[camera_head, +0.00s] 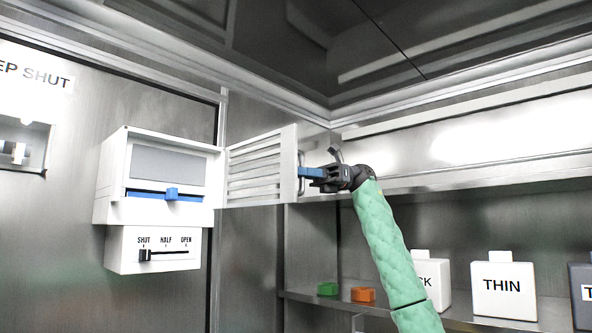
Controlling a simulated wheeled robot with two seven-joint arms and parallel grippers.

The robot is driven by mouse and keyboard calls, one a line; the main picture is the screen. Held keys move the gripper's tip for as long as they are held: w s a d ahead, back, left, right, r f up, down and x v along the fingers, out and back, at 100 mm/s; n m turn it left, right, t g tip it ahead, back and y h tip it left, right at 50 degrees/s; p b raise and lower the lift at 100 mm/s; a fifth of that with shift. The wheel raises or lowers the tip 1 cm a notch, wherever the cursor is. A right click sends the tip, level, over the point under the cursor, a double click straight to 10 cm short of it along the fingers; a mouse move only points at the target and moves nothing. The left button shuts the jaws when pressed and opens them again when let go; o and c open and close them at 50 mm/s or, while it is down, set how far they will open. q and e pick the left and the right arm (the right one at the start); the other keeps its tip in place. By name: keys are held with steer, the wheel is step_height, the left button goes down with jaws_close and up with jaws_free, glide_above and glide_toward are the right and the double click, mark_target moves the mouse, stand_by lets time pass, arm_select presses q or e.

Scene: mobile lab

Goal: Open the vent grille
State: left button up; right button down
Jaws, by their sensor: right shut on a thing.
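The vent grille (256,168) is a white louvred door. It stands swung out to the right of the white vent box (118,180), whose front is uncovered and shows a grey panel and a blue tab (171,193). A thin handle (301,160) is on the grille's free right edge. My right gripper (303,173), with blue fingertips, comes from the right and is shut on the handle. The gripper hides part of the handle. My left gripper is out of view.
Below the box, a slider panel (185,263) reads SHUT, HALF, OPEN, with its black knob under SHUT. A shelf (343,301) at right holds a green block (327,288), an orange block (363,294) and white labelled containers, one marked THIN (502,290). Metal walls stand close around.

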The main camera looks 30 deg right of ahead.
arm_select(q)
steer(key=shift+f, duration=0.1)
arm_select(e)
steer(key=shift+w, duration=0.1)
steer(key=c, duration=1.8)
jaws_free()
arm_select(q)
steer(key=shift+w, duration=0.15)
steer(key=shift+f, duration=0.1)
arm_select(e)
steer(key=shift+d, duration=0.1)
arm_select(q)
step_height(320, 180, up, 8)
steer(key=b, duration=0.2)
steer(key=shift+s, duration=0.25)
arm_select(e)
steer(key=d, duration=0.7)
steer(key=shift+d, duration=0.35)
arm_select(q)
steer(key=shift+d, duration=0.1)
arm_select(e)
steer(key=shift+f, duration=0.1)
